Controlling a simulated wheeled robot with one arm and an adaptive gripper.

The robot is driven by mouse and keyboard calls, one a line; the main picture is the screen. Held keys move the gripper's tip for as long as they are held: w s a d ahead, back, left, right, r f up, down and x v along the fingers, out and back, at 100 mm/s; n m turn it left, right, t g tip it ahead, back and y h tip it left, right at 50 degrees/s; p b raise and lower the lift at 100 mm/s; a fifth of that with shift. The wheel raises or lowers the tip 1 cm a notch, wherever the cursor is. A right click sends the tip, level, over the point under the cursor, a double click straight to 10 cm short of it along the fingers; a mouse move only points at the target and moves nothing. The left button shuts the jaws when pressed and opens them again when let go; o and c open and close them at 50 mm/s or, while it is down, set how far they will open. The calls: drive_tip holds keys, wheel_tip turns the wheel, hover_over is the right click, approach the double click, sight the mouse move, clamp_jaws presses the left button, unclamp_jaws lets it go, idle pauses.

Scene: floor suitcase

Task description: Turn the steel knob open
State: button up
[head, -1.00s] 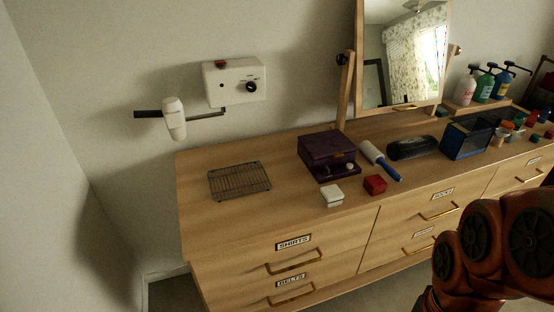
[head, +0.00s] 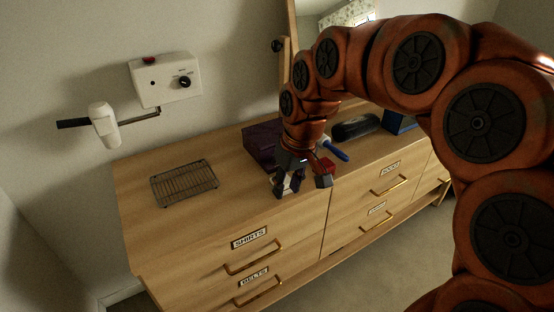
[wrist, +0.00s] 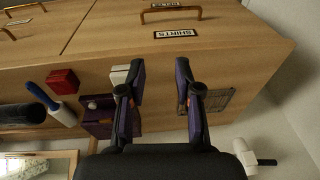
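In the wrist view a small pale knob (wrist: 92,105), which looks like the steel knob, sits on the purple box (wrist: 98,128). In the head view the purple box (head: 262,143) is partly behind my arm and the knob is hidden. My gripper (wrist: 161,72) is open and empty, its two dark fingers apart above the dresser front. In the head view my gripper (head: 303,182) hangs in front of the box. The left finger in the wrist view partly covers the box and a white small box (wrist: 119,75).
The wooden dresser (head: 215,225) has a wire rack (head: 184,183) at left. A red box (wrist: 63,81) and a lint roller (wrist: 58,108) lie near the purple box. A white wall unit (head: 165,78) with a black dial and a hair dryer (head: 103,125) hang on the wall.

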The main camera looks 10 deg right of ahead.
drive_tip(key=w+d+f+t+b, duration=0.1)
drive_tip(key=w+d+f, duration=0.15)
drive_tip(key=w, duration=0.95)
drive_tip(key=w+d+f+t+b, duration=0.2)
drive_tip(key=w+f, duration=0.1)
drive_tip(key=w, duration=0.9)
drive_tip(key=shift+p+x, duration=1)
drive_tip(key=shift+x, duration=2.8)
drive_tip(key=shift+d, duration=0.15)
clamp_jaws()
